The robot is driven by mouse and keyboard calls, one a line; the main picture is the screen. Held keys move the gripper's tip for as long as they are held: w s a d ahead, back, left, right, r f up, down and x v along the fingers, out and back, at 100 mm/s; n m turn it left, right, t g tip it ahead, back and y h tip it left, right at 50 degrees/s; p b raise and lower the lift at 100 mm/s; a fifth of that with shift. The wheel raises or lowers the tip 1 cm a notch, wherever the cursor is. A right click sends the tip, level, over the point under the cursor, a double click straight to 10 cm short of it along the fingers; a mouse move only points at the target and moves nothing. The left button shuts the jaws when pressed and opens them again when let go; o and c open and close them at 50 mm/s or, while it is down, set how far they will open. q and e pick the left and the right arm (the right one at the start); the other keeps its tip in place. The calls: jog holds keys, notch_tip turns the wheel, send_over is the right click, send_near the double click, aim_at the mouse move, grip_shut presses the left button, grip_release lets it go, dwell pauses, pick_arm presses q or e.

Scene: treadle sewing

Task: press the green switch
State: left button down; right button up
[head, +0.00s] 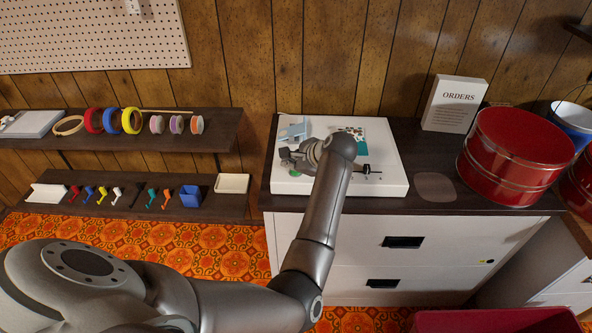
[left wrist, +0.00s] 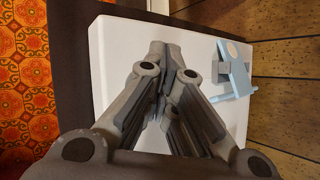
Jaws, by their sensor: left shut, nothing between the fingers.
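A white board (head: 388,182) lies on the dark top of the white cabinet. A small green spot, which looks like the green switch (head: 296,173), shows near its front left corner. My left gripper (head: 286,157) is over the left part of the board, just behind the green switch in the picture. Its fingers are together and empty. In the left wrist view the shut fingertips (left wrist: 165,50) are above the white board (left wrist: 112,40). The green switch does not show there; the fingers cover part of the board. I cannot tell whether they touch anything. My right gripper is not in view.
A light blue bracket (head: 293,132) stands at the board's back left and also shows in the left wrist view (left wrist: 236,72). A teal-patterned piece (head: 358,134) lies behind my arm. An ORDERS sign (head: 453,104) and red drum (head: 515,145) stand to the right.

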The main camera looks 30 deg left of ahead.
pick_arm(q)
jog(key=shift+r, duration=0.35)
